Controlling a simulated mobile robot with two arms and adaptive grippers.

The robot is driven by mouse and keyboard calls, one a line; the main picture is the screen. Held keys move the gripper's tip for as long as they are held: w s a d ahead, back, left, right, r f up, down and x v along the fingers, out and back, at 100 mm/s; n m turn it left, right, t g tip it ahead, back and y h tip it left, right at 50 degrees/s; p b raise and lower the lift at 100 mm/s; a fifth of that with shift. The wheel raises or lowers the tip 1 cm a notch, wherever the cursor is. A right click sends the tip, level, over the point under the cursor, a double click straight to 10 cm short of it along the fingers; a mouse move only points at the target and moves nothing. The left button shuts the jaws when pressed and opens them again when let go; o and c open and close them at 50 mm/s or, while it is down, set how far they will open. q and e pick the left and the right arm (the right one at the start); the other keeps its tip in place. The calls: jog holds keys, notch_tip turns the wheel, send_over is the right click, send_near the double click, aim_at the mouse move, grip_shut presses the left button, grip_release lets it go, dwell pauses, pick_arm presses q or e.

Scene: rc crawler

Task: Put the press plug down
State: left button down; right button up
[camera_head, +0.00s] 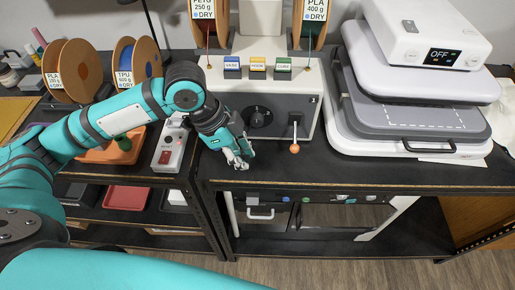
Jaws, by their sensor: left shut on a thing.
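My left gripper (240,160) reaches in from the left and hangs low over the front part of the dark bench top, in front of the grey control box. It is shut on the press plug, which is small and mostly hidden by the fingers. I cannot tell whether the plug touches the bench. The heat press (400,118) stands on the right, with its white display unit (439,30) on top reading OFF. My right gripper is not in view.
A white power strip with a red switch (166,157) lies just left of the gripper. The grey control box (223,98) has a dial and an orange-tipped lever (294,148). Filament spools (72,71) stand at the back left. Bare bench top (330,176) lies right of the gripper.

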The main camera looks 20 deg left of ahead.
pick_arm(q)
jog(key=w, duration=0.1)
jog(key=w+d, duration=0.1)
jog(key=w, duration=0.1)
jog(key=w+d+p, duration=0.1)
jog(key=w, duration=0.1)
jog(key=shift+d+f, duration=0.1)
jog(key=shift+f, duration=0.15)
notch_tip(320, 180, down, 3)
jog(key=shift+s+r+p, duration=0.1)
jog(key=shift+r+p, duration=0.05)
jog(key=shift+p, duration=0.2)
jog(key=shift+f, duration=0.45)
jog(key=c, duration=1.2)
grip_release()
jog(key=shift+f, duration=0.1)
jog(key=shift+c, duration=0.2)
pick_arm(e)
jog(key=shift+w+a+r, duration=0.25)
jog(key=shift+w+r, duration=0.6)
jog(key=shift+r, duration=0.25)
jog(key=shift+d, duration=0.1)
